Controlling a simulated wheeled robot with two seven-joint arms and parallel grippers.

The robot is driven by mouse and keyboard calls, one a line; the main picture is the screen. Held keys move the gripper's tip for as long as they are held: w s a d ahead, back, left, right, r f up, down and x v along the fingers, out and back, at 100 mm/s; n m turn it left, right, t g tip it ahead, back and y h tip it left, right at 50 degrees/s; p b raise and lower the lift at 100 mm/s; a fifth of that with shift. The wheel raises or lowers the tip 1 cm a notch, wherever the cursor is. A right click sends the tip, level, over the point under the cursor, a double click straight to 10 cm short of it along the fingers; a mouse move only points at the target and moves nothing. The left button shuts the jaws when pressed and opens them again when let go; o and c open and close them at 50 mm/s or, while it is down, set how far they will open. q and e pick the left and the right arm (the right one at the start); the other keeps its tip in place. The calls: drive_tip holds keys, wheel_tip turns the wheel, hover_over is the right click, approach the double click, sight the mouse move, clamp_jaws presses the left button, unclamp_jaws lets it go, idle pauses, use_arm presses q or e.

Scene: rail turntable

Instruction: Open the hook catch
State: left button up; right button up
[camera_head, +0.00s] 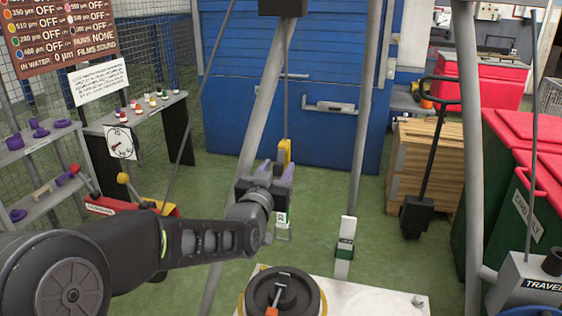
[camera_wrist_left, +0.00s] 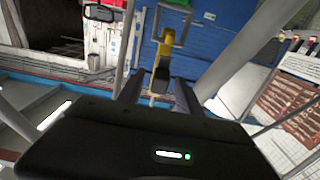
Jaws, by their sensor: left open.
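A yellow piece (camera_head: 284,151) hangs on a thin rod in the middle of the head view. A green-and-white tag and a grey wire loop (camera_head: 284,236) show below it; I take this hanging assembly for the hook catch, but cannot be sure. My left gripper (camera_head: 279,170) is open, with its fingers pointing at the assembly and covering part of it. In the left wrist view the yellow piece (camera_wrist_left: 163,55) shows beyond and between the open fingertips (camera_wrist_left: 158,85), with the grey loop above it. I cannot tell whether the fingers touch it. My right gripper is out of view.
A white table (camera_head: 375,298) with a round dark turntable (camera_head: 283,292) stands at the front. Grey slanted poles (camera_head: 262,105) frame the space near my left arm. A blue cabinet (camera_head: 235,115) stands behind, a wooden crate (camera_head: 447,165) at right. Green floor lies open between.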

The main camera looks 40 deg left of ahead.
sight(281, 163)
use_arm(q)
drive_tip(key=shift+x, duration=1.65)
drive_tip(key=shift+c, duration=0.3)
clamp_jaws()
